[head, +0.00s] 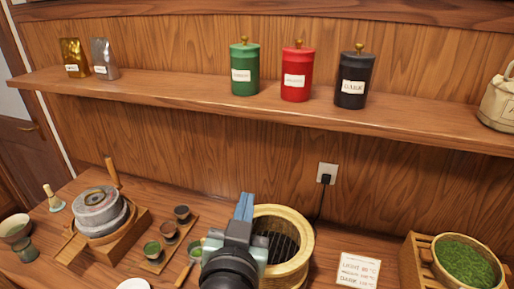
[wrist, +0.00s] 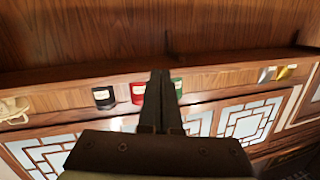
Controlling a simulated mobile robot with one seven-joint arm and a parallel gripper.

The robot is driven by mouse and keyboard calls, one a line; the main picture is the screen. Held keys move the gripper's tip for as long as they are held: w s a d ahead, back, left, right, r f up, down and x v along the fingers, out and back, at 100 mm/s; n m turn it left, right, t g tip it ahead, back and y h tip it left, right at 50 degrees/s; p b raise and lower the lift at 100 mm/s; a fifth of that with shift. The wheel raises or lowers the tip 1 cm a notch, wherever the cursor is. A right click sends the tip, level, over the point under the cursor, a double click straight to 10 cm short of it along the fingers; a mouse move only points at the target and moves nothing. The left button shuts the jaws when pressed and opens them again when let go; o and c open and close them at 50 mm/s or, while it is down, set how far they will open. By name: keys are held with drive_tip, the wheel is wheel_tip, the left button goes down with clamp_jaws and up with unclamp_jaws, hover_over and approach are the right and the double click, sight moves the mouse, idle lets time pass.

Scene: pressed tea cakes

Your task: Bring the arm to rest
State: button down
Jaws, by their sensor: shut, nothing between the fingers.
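My gripper (head: 244,206) shows at the bottom middle of the head view, over the wooden counter and in front of the left side of a round bamboo basket. Its two blue fingers are together with nothing between them. In the wrist view my gripper (wrist: 160,78) points up the picture as a dark shape, fingers closed. It covers part of the shelf and canisters behind it.
A bamboo basket (head: 298,268) with a dark grate stands right beside my gripper. A stone mill (head: 98,207), small cups (head: 182,213), a label card (head: 358,271) and a tray of green leaves (head: 465,262) share the counter. Canisters (head: 297,75) stand on the shelf (head: 180,95) above.

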drive_tip(key=s+d+r+n+t+y, duration=0.1)
drive_tip(key=s+r+t, duration=0.15)
drive_tip(key=r, duration=0.75)
drive_tip(key=s+r+t, duration=0.1)
drive_tip(key=r+t, duration=0.2)
drive_tip(key=r, duration=0.8)
drive_tip(key=s+r+t, duration=0.2)
drive_tip(key=s+r, duration=0.2)
drive_tip(key=r, duration=0.3)
drive_tip(key=s+d+r+n+t, duration=0.1)
drive_tip(key=s+r+t, duration=0.2)
drive_tip(key=r, duration=0.3)
drive_tip(key=shift+s+r+n+y, duration=0.3)
drive_tip(key=shift+s+r+y, duration=0.1)
drive_tip(key=shift+s, duration=0.5)
